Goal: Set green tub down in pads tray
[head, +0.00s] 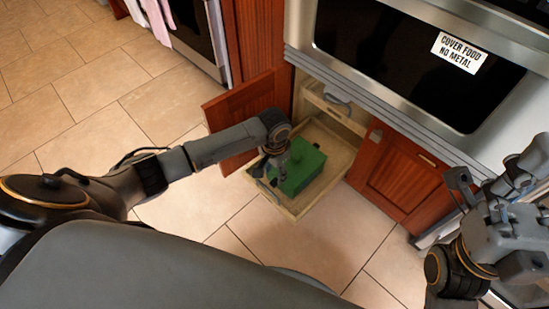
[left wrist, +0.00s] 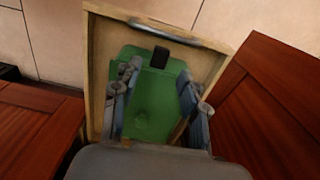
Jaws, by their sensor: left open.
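The green tub (head: 304,168) sits inside the pulled-out wooden tray (head: 328,196) below the microwave. It also shows in the left wrist view (left wrist: 150,112), with a dark tab on it; the tray's pale rim (left wrist: 98,75) surrounds it. My left gripper (head: 274,163) is at the tub's left side in the head view. In the left wrist view its two fingers (left wrist: 160,80) are spread apart over the tub. I cannot tell whether they touch it. My right gripper (head: 492,182) is at the right edge, away from the tray; its jaws are unclear.
A red-brown cabinet door (head: 243,118) stands open left of the tray, another (head: 398,172) to its right. A second drawer (head: 330,104) is above and behind the tray. The microwave (head: 400,50) overhangs the back. Tiled floor (head: 90,85) is clear at the left.

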